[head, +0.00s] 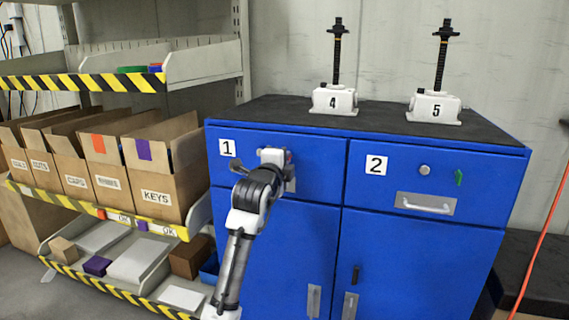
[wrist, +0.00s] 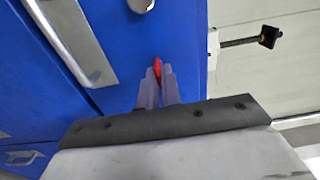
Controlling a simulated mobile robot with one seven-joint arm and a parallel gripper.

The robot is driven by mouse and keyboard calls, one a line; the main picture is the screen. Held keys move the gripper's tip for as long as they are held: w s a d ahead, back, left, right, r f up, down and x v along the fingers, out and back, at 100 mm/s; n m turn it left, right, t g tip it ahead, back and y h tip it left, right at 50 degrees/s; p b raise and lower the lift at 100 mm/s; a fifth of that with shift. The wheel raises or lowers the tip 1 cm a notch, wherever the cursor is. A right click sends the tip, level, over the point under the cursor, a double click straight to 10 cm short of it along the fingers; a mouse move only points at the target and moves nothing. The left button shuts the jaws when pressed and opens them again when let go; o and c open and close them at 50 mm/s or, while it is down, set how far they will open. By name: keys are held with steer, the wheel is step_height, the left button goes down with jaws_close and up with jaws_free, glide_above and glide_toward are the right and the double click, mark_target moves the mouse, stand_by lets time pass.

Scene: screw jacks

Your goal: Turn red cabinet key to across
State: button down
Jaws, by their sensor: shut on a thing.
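The red key (wrist: 157,70) sits on the blue cabinet face in the wrist view, between the fingertips of my gripper (wrist: 160,78). My gripper is shut on it. In the head view my gripper (head: 278,158) is at the drawer marked 1 (head: 315,165), upper left on the blue cabinet (head: 275,235).
The drawer marked 2 (head: 385,190) has a green key (head: 459,178), a round lock (head: 424,170) and a handle (head: 428,208). Jacks 4 (head: 334,99) and 5 (head: 435,107) stand on the cabinet top. Shelves with cardboard boxes (head: 155,180) stand close on the left.

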stand_by(0.5)
steer(key=c, duration=1.6)
jaws_free()
steer(key=b+v, duration=0.1)
steer(key=v, duration=1.3)
